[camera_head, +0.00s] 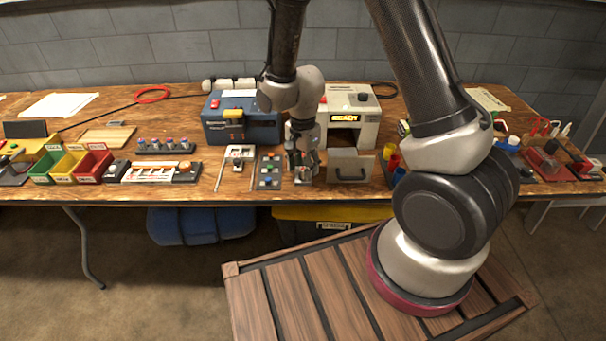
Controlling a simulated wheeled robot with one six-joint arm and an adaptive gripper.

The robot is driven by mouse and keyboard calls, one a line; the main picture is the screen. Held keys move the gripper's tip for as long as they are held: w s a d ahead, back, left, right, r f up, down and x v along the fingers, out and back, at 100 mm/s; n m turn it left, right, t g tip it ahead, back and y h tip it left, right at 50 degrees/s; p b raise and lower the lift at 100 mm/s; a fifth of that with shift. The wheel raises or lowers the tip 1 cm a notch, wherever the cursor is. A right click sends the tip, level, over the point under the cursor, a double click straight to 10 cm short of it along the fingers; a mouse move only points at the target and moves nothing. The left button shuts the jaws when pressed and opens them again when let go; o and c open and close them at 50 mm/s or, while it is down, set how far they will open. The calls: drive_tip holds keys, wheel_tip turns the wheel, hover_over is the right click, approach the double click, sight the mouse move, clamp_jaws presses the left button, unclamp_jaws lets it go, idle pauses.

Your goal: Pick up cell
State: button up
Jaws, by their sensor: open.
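My gripper (303,168) hangs fingers-down over the front middle of the wooden table, with its jaws open. A small pale object (305,176) with a hint of red is just below or between the fingers; the fingers partly cover it. I cannot tell whether it is a cell or whether the fingers touch it. A dark rack (164,151) at the left holds several small upright cylinders with coloured tops, which may be cells. No single cell is clearly identifiable at this size.
A blue machine (241,130) and a cream box with a lit display (350,116) stand behind my gripper. A dark panel with coloured buttons (269,171) is close at its left; a beige panel with a handle (350,168) is at its right. Coloured bins (70,165) stand far left.

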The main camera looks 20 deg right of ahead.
drive_tip(key=shift+f, duration=0.65)
clamp_jaws()
